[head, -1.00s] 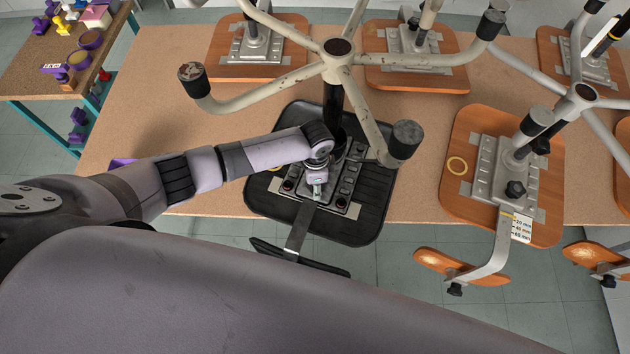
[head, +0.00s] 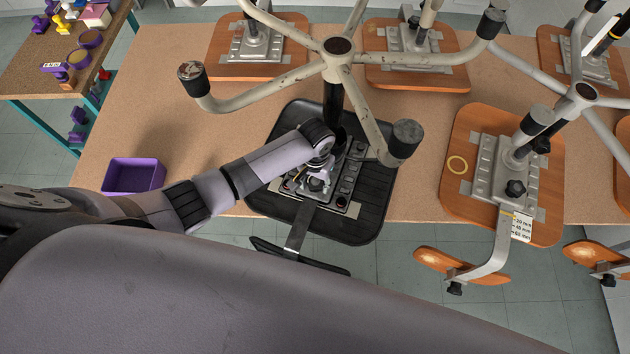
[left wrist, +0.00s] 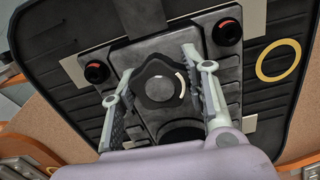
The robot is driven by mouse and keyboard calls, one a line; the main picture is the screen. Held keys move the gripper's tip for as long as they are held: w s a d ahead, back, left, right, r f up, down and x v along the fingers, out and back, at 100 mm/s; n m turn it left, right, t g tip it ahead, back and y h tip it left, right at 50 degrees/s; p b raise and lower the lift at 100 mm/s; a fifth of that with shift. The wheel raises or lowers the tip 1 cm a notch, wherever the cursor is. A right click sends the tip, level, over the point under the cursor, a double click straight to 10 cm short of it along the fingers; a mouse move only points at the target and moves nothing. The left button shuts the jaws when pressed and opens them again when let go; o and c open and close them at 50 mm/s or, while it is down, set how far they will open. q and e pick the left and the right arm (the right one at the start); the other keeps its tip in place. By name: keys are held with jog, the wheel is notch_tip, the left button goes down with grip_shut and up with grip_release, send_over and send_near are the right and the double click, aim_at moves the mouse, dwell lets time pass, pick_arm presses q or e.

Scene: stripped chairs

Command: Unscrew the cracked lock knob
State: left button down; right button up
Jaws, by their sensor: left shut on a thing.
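The lock knob (left wrist: 157,90) is dark and lobed, with a pale curved mark on its face. It sits on the metal mechanism plate (left wrist: 230,75) under the black upturned chair seat (head: 372,205). My left gripper (head: 318,181) is at that plate, beside the chair's black column (head: 333,104). I cannot make out a crack. In the head view my gripper hides most of the knob. My right gripper is not in view.
Pale chair legs (head: 300,74) spread above the seat, close to my left wrist. A purple bin (head: 133,176) stands on the brown table (head: 160,90) at left. Another upturned chair with a wooden seat (head: 470,140) is at right. A side table (head: 40,78) holds purple parts.

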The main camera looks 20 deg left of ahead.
pick_arm(q)
jog(key=shift+d+n, duration=0.1)
jog(key=shift+n, duration=0.7)
jog(key=n, duration=0.5)
jog(key=shift+s, duration=0.1)
jog(key=n, duration=0.5)
jog(key=c, duration=0.8)
grip_release()
jog(key=shift+c, duration=0.2)
jog(key=shift+r, duration=1.25)
